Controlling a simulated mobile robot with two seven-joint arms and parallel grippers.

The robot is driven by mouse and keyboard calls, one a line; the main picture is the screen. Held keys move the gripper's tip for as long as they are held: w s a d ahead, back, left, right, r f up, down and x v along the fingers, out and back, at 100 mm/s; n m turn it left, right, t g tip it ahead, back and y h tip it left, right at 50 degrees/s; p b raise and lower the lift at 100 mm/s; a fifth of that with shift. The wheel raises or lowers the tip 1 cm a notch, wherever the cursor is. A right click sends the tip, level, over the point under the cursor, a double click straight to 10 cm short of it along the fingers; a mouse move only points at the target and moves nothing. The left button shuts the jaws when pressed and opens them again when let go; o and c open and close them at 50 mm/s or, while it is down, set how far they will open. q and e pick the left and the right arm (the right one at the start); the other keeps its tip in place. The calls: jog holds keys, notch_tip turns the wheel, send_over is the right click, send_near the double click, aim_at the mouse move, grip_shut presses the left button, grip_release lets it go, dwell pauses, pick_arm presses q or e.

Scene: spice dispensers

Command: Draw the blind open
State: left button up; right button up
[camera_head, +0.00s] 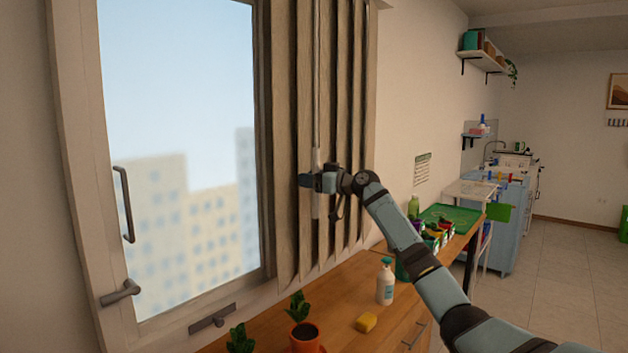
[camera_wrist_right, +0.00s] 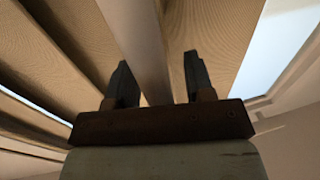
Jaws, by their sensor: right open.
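The blind (camera_head: 285,130) is a set of beige vertical slats gathered at the right side of the window (camera_head: 180,110), leaving most of the glass bare. A pale wand (camera_head: 316,80) hangs down in front of the slats. My right gripper (camera_head: 308,181) is at the lower part of the wand, in front of the slats. In the right wrist view the right gripper (camera_wrist_right: 158,80) is open, with the wand (camera_wrist_right: 140,35) running between its two dark fingers. Slats (camera_wrist_right: 205,30) show behind the fingers. My left gripper is not in view.
Window handles (camera_head: 125,205) stick out at the left. A green tray (camera_head: 450,217) lies farther right; open floor (camera_head: 565,280) is beyond.

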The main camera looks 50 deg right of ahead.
jog(key=b+v, duration=0.2)
jog(key=v, duration=1.1)
jog(key=shift+s, duration=0.4)
jog(key=shift+r, duration=0.1)
